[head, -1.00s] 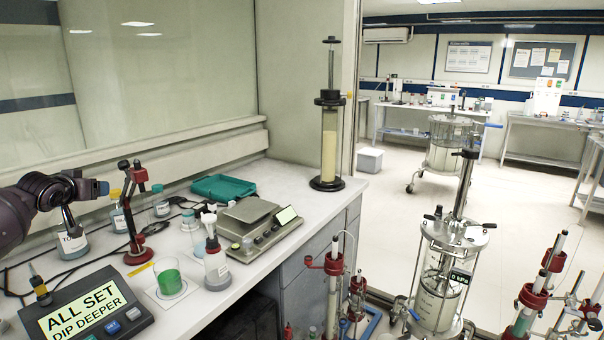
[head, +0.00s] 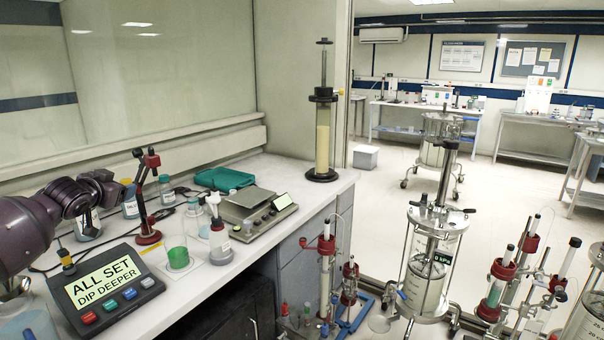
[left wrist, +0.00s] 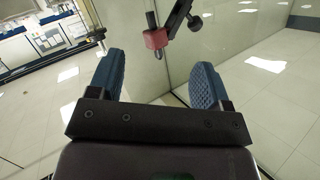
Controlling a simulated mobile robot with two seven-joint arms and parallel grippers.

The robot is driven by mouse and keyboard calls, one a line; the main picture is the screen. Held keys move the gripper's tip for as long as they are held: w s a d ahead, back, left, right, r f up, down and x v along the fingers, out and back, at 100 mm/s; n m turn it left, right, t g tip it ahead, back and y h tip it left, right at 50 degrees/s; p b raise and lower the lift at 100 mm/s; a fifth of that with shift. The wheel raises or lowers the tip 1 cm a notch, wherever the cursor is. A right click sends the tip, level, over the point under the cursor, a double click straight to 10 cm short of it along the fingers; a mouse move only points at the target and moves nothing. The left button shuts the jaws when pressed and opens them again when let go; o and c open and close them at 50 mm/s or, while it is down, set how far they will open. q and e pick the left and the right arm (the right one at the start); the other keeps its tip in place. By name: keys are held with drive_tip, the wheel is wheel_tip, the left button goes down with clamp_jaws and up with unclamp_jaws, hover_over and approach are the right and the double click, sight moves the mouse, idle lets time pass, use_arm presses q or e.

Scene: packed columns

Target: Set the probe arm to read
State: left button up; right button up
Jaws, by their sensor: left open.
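The probe arm (head: 147,200) is a dark, jointed stand with red clamps and a red base, on the bench at left. Its red clamp block (left wrist: 155,38) and a dark knob (left wrist: 195,15) show in the left wrist view, beyond my fingertips. My left gripper (left wrist: 155,75) is open with nothing between its blue pads. In the head view the left gripper (head: 112,190) is just left of the stand, apart from it. A beaker of green liquid (head: 178,258) stands right of the stand's base. The meter (head: 105,284) reads "ALL SET DIP DEEPER".
Reagent bottles stand behind the gripper. A tall column (head: 322,145) is at the bench's far end. Glass apparatus (head: 428,285) crowds the lower right.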

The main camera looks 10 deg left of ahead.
use_arm(q)
drive_tip(key=s+d+f+m+h, duration=0.2)
drive_tip(key=s+d+f, duration=0.4)
drive_tip(key=d+f, duration=0.5)
drive_tip(key=s+d+f+m+h, duration=0.2)
drive_tip(key=s+d+f, duration=0.4)
drive_tip(key=d+f, duration=0.5)
drive_tip(key=s+d+f+n+g, duration=0.1)
drive_tip(key=s+d+f+n, duration=0.1)
drive_tip(key=s+f, duration=0.4)
drive_tip(key=s+d+f+n+g+y, duration=0.1)
drive_tip(key=s+f, duration=0.5)
drive_tip(key=s, duration=0.7)
drive_tip(key=s+d+f+n+g+y, duration=0.1)
drive_tip(key=s+d+f+n, duration=0.2)
drive_tip(key=s+f, duration=0.3)
drive_tip(key=s+d, duration=0.1)
drive_tip(key=s, duration=0.2)
drive_tip(key=shift+s+d+b, duration=0.15)
drive_tip(key=shift+s+b, duration=0.05)
drive_tip(key=shift+b, duration=0.15)
